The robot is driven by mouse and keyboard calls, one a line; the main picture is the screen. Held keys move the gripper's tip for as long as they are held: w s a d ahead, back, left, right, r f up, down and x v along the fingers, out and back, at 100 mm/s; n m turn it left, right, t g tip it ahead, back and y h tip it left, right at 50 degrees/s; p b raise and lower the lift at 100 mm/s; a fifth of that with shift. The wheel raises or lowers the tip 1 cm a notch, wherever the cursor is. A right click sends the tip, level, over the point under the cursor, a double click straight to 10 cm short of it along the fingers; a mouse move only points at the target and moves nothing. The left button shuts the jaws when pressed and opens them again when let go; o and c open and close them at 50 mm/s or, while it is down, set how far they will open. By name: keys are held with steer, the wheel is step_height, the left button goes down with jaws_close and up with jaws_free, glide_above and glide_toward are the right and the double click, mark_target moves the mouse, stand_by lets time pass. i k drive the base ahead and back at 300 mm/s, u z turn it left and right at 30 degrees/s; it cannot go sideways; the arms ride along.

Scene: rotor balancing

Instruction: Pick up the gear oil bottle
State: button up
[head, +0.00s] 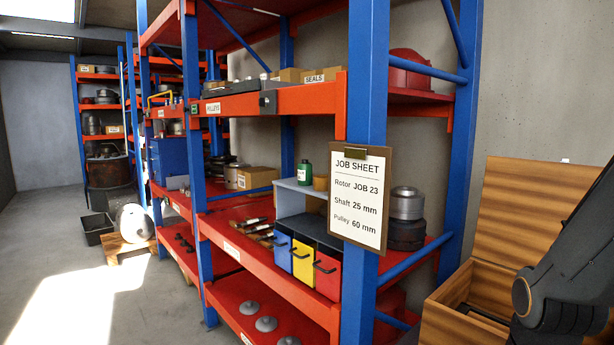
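A small green bottle with a dark cap and a pale label (304,173) stands upright on a grey raised shelf (303,187) in the orange and blue rack. It looks like the gear oil bottle, but its label is too small to read. An amber-coloured container (320,183) stands just to its right, partly behind the job sheet. Part of my dark arm shows at the right edge, far from the bottle. My gripper is not in view.
A job sheet board (357,199) hangs on the near blue post. Blue, yellow and red drawers (302,260) sit below the bottle. An open wooden crate (440,305) stands at lower right. The floor (90,280) at left is mostly clear.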

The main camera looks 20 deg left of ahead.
mark_target(304, 170)
steer(key=k, duration=0.4)
steer(key=u, duration=1.8)
steer(key=i, duration=1.75)
steer(key=z, duration=0.8)
